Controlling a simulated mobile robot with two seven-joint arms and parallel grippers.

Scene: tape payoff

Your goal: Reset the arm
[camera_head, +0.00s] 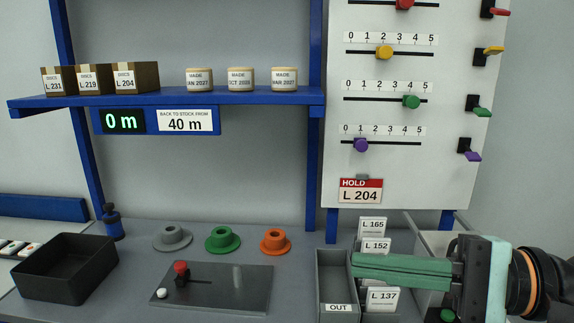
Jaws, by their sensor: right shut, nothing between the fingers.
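My right arm comes in from the right edge, its wrist dark with an orange ring. My right gripper (358,266) has long green fingers that point left and lie together, shut and empty. The fingertips show over the right edge of the grey OUT tray (331,290), in front of the card rack; I cannot tell how high above it they are. The fingers hide part of the label cards behind them. My left gripper is not in view.
Label cards L 165 (372,226), L 152 (375,246) and L 137 (382,297) stand around the gripper. A slider board (335,120) rises behind. Three coloured hubs, a dark plate (225,291) and a black bin (65,268) lie left. Bench between hubs and OUT tray is clear.

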